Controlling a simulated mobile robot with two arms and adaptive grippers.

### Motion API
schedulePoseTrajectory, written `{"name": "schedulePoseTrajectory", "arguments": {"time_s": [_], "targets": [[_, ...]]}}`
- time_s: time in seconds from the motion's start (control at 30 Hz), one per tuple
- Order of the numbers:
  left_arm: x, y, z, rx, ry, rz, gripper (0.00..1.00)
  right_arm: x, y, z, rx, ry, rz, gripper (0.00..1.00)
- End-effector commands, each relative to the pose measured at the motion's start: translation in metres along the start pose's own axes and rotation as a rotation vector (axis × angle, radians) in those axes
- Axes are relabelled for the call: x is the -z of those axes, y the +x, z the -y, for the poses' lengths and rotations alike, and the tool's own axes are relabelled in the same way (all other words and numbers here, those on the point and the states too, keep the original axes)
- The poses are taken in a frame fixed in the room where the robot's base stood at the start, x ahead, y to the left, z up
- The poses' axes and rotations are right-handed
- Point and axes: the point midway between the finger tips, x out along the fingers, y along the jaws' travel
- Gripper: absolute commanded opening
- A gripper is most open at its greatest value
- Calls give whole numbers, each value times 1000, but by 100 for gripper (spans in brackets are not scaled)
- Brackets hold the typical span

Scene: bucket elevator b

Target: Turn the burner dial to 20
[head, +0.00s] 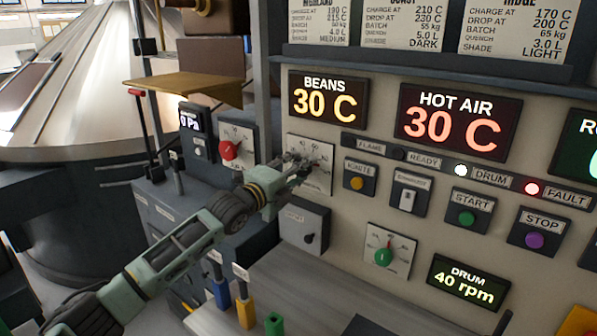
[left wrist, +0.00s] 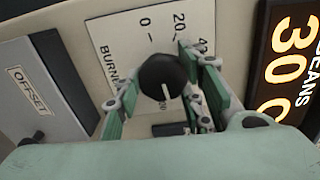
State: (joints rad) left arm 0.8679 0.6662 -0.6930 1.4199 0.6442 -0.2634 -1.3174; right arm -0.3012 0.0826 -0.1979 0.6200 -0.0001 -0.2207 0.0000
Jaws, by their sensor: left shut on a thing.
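The burner dial is a black round knob (left wrist: 160,72) on a white plate (left wrist: 112,42) marked "BURN…", 0, 20 and 40, seen rotated in the left wrist view. A white line on the knob points toward the bottom of that view, away from the printed 0 and 20. My left gripper (head: 300,165) is at the dial plate (head: 322,150) in the head view and hides the knob there. In the left wrist view its green fingers stand on both sides of the knob, shut on it. My right gripper is not in view.
Left of the burner plate is a red-knobbed dial (head: 229,150). Right of it are the yellow ignite button (head: 357,184) and a white switch (head: 407,199). A grey box with a small knob (head: 309,238) sits below. The BEANS display (head: 327,103) reads 30 C.

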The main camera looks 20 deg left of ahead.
Motion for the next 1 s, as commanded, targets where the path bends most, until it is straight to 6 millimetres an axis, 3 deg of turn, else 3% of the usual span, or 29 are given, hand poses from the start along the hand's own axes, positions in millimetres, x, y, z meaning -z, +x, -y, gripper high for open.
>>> {"name": "schedulePoseTrajectory", "arguments": {"time_s": [0.1,0.47,1.0], "targets": [[0,0,-4,-7,0,0,10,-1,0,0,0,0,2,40],[1,0,-5,-11,-64,0,10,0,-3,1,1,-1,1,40],[4,0,-6,-15,-512,1,10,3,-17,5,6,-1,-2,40]]}}
